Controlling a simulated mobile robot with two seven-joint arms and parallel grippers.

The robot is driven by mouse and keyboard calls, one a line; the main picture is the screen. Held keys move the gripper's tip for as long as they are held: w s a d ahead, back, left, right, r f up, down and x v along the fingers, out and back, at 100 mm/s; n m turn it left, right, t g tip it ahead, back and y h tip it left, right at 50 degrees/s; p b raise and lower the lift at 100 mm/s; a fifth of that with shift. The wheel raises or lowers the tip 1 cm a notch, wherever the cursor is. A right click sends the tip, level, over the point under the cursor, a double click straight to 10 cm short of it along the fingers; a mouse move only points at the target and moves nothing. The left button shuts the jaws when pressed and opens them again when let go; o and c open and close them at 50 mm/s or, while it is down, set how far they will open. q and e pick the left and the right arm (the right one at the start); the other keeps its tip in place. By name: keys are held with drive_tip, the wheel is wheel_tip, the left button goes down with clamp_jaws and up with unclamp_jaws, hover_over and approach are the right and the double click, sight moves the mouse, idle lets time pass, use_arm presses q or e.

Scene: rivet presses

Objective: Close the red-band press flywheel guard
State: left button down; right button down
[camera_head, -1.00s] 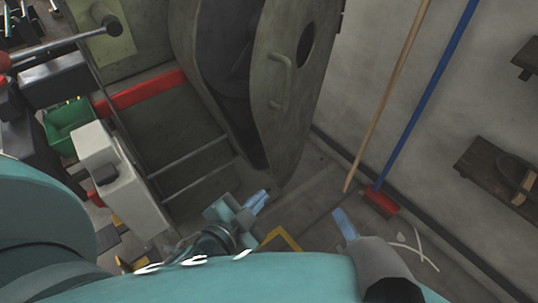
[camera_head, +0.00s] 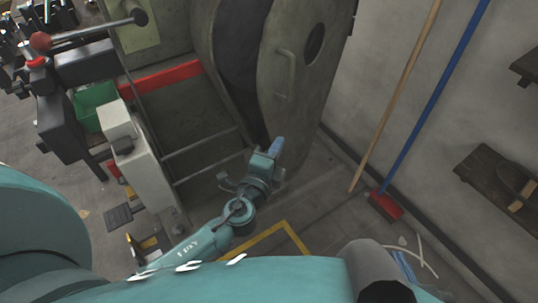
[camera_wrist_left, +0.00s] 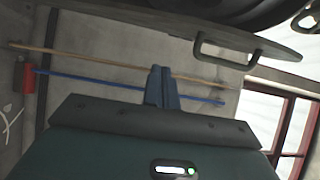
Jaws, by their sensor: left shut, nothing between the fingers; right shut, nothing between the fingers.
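The red-band press (camera_head: 165,120) stands at the left centre of the head view, with its red band (camera_head: 160,77) across the frame. Its grey-green flywheel guard (camera_head: 305,90) stands ajar, with a dark gap between it and the housing. A bar handle (camera_head: 286,75) is on its outer face; in the left wrist view the handle (camera_wrist_left: 225,63) is above right of the fingers. My left gripper (camera_head: 277,147) is shut and empty by the guard's lower edge; contact cannot be told. My right gripper (camera_head: 403,265) is shut, low right, partly hidden by my wrist.
A wooden pole (camera_head: 398,95) and a blue-handled broom (camera_head: 435,100) with a red head (camera_head: 385,205) lean on the right wall. A dark shelf (camera_head: 495,180) is on that wall. A green bin (camera_head: 95,105) sits left. Yellow tape (camera_head: 265,233) marks the floor.

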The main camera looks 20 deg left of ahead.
sight(269, 130)
use_arm(q)
drive_tip(key=w+a, duration=0.2)
drive_tip(key=w, duration=0.1)
drive_tip(key=w+a, duration=0.1)
drive_tip(key=w, duration=0.1)
drive_tip(key=shift+w+a, duration=0.1)
drive_tip(key=shift+a, duration=0.15)
use_arm(e)
drive_tip(key=shift+a+f, duration=0.15)
